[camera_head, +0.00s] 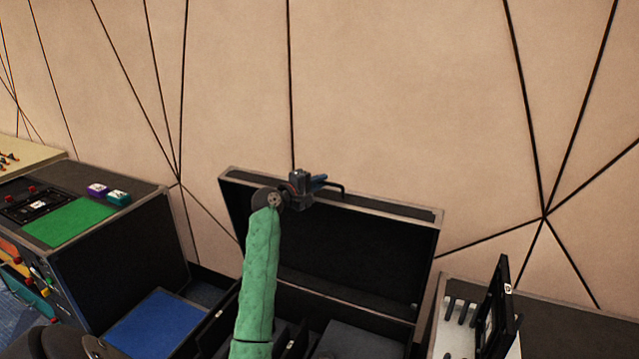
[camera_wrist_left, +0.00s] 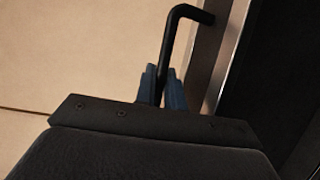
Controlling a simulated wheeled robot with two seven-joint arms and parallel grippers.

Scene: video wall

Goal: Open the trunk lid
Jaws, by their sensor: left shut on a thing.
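The trunk is a black case with a metallic edge. Its lid (camera_head: 350,252) stands raised and upright, tilted back toward the wall, and the dark inside of the lid faces me. A black bent handle (camera_head: 334,186) sits at the lid's top edge. My left gripper (camera_head: 318,181) is at that top edge with its blue fingers shut on the handle. In the left wrist view the handle (camera_wrist_left: 170,45) runs down between the two fingers (camera_wrist_left: 162,88), beside the lid's metal rim (camera_wrist_left: 228,55). My green left arm covers part of the trunk. My right gripper is not in view.
A black cabinet (camera_head: 120,245) with a green panel (camera_head: 68,222) and small purple and teal blocks stands at the left. A blue surface (camera_head: 150,325) lies beside it. At the right are a black framed panel (camera_head: 494,305) and a white slotted holder (camera_head: 455,330). A beige wall rises behind.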

